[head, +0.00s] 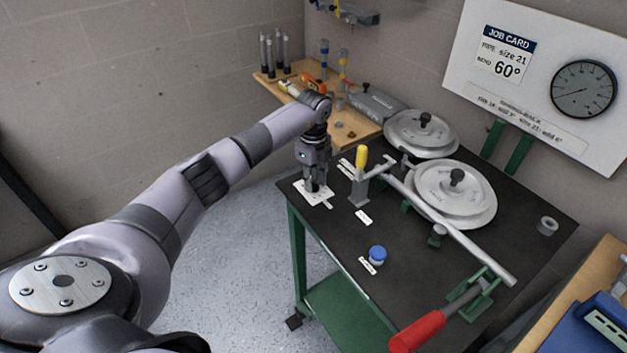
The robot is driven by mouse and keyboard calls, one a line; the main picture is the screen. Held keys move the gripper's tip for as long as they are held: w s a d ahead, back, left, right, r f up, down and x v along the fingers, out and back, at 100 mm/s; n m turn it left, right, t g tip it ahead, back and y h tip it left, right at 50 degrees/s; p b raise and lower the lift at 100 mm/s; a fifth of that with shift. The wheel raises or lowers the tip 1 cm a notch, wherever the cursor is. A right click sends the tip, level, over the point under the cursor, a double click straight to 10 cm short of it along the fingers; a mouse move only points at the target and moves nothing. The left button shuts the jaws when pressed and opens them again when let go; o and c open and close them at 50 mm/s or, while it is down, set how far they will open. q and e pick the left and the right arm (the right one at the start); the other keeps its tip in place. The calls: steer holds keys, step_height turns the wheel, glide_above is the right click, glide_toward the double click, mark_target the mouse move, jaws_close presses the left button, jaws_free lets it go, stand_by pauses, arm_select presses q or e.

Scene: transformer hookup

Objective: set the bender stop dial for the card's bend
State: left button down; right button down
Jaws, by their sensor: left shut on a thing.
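My left gripper (316,187) points down at the near left corner of the black bench top. Its fingers are closed on the stop dial's knob, which they mostly hide. The dial's white plate (325,199) shows around the fingertips; its marks are too small to read. The job card (506,55) on the white board reads pipe size 21, bend 60°. A springback strip (530,118) hangs below it, its small text blurred. A round black gauge (584,89) is at the right of the board. My right gripper is out of view.
The bender holds a long grey pipe (455,230) beside two round grey formers (452,192). A yellow-handled lever (361,160) stands close right of my left gripper. A blue-capped knob (377,254) and a red handle (418,331) are nearer. A wooden shelf (350,131) lies behind.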

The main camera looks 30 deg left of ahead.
arm_select(q)
steer(key=m+b, duration=0.1)
steer(key=m, duration=0.3)
steer(key=shift+w+m, duration=0.1)
steer(key=shift+m, duration=0.2)
steer(key=m+b, duration=0.1)
steer(key=m, duration=0.2)
steer(key=shift+m, duration=0.3)
steer(key=m+b, duration=0.1)
steer(key=m, duration=0.3)
steer(key=shift+m+b, duration=0.3)
steer(key=shift+b, duration=0.05)
steer(key=m+b, duration=0.1)
steer(key=m, duration=0.2)
steer(key=shift+m, duration=0.3)
steer(key=m+b, duration=0.1)
steer(key=m, duration=0.7)
steer(key=shift+b, duration=0.4)
steer(key=m, duration=0.4)
steer(key=shift+m+b, duration=0.3)
steer(key=shift+b, duration=0.1)
steer(key=shift+r+m, duration=0.1)
steer(key=shift+m, duration=1.8)
